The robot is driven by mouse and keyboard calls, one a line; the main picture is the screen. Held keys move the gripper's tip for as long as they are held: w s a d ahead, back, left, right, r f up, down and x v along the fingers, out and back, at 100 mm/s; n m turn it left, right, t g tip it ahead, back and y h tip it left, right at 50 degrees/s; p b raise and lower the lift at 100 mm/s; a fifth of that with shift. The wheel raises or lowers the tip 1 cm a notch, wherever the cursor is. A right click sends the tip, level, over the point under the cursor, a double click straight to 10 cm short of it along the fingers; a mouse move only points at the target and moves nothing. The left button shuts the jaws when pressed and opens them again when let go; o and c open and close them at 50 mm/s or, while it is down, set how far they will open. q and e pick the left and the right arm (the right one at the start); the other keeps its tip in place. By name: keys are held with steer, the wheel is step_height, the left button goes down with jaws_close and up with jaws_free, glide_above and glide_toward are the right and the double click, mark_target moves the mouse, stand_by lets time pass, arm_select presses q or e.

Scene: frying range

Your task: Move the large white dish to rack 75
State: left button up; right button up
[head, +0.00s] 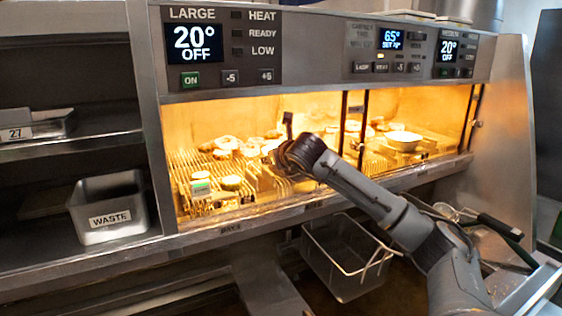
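A white dish (403,140) shaped like a shallow bowl sits on the wire rack in the right part of the lit cabinet. My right arm comes in from the right and reaches into the cabinet's left part. My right gripper (277,155) is among the rack wires and food pieces there, well left of the dish. Its fingers are mostly hidden by the wrist, so I cannot tell whether it is open or holds anything. No label reading 75 is legible. My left gripper is not in view.
Several food pieces (226,143) lie on the left rack. A divider post (363,130) stands between the gripper and the dish. The cabinet's front ledge (215,237) runs below. A waste bin (110,208) stands left; a wire-handled basket (340,262) is below the arm.

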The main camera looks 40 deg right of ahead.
steer(key=b+v, duration=0.4)
steer(key=v, duration=0.5)
steer(key=shift+s+r, duration=0.15)
steer(key=shift+s, duration=0.2)
steer(key=shift+a, duration=0.1)
